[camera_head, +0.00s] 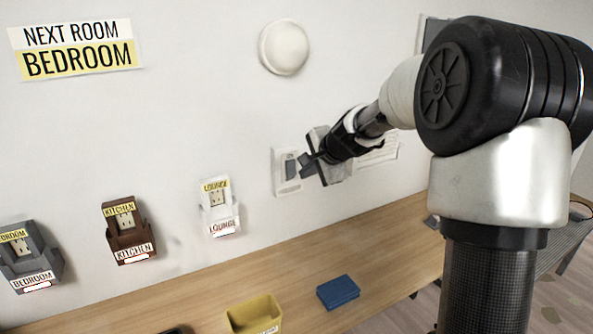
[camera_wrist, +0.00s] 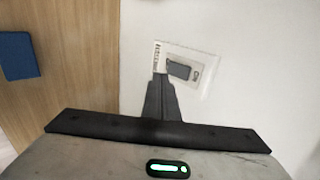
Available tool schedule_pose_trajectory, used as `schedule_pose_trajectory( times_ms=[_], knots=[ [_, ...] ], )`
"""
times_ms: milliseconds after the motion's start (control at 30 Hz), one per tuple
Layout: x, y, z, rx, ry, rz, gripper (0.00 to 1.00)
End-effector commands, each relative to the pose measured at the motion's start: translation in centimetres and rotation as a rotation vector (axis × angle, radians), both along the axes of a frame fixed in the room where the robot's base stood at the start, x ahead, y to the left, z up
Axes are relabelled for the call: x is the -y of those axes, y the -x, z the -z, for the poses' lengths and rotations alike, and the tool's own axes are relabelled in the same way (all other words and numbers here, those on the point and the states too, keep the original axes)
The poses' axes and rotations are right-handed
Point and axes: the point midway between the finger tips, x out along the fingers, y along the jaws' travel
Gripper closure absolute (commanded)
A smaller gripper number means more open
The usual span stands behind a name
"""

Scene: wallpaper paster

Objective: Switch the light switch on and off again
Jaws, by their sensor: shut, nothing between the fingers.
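My gripper (camera_head: 307,165) is shut and empty, just right of the rocker. In the wrist view the closed fingertips (camera_wrist: 161,79) overlap the plate's lower left edge, beside the rocker. I cannot tell whether they touch the plate. The rocker's position, on or off, is not clear.
A round white lamp (camera_head: 284,47) is on the wall above. Wall holders labelled LOUNGE (camera_head: 220,208), KITCHEN (camera_head: 128,231) and BEDROOM (camera_head: 30,257) hang to the left. Below is a wooden table (camera_head: 376,238) with a blue block (camera_head: 338,292) and a yellow bin (camera_head: 254,315).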

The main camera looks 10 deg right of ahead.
Motion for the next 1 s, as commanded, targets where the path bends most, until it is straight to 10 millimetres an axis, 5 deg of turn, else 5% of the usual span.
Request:
schedule_pose_trajectory(
  times_ms=[133,400,1000],
  knots=[
    [-0.8,-2.1,2.3,-0.003,-0.002,-0.003,1.0],
    [-1.8,-5.3,2.3,0.0,0.0,-0.001,1.0],
    [-1.8,-5.8,3.2,0.022,-0.008,0.002,1.0]
  ],
)
